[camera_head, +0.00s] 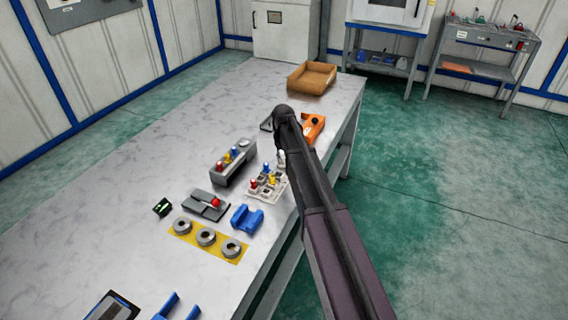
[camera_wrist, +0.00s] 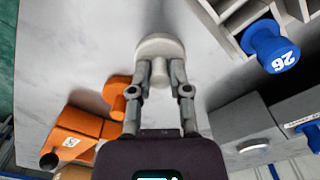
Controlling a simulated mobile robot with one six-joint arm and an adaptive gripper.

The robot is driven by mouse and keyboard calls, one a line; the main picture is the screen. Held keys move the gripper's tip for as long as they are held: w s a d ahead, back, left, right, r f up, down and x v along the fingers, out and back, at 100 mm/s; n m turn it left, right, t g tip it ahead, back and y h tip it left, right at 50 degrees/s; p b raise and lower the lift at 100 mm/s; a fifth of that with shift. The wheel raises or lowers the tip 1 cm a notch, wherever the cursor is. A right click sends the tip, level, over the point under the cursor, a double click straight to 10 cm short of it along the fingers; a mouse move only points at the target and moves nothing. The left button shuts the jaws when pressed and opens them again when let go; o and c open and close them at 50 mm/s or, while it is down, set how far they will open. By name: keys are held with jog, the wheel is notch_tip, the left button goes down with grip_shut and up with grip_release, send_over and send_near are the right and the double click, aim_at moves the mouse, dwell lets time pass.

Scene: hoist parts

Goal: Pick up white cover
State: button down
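The white cover (camera_wrist: 153,47) is a round pale disc with a short stem. In the wrist view it is at the top middle, its stem pointing back toward my gripper. My gripper (camera_wrist: 159,74) has one finger on each side of the stem, with the tips close to it. I cannot tell whether the fingers press on the stem, or whether the disc rests on the table. In the head view my dark arm reaches over the table and hides the gripper; a small white bit shows beside the arm, but I cannot tell if it is the cover.
A light compartment tray (camera_head: 262,193) with coloured pieces and a grey block (camera_head: 231,166) stand close by. An orange part (camera_wrist: 80,133) lies on the other side. A blue piece (camera_wrist: 270,46) marked 26 rises from the tray. The table's left side (camera_head: 150,150) is clear.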

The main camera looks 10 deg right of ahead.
aim_at(283, 157)
jog(key=shift+r, duration=0.15)
dwell(0.3)
notch_tip(283, 157, up, 3)
jog(key=p, duration=0.3)
jog(key=s, duration=0.5)
jog(key=s+r+p, duration=0.1)
jog(key=s, duration=0.3)
jog(key=s+p, duration=0.1)
jog(key=s, duration=0.4)
jog(key=shift+s+d+r, duration=0.3)
jog(key=shift+d, duration=0.1)
jog(key=shift+s, duration=0.65)
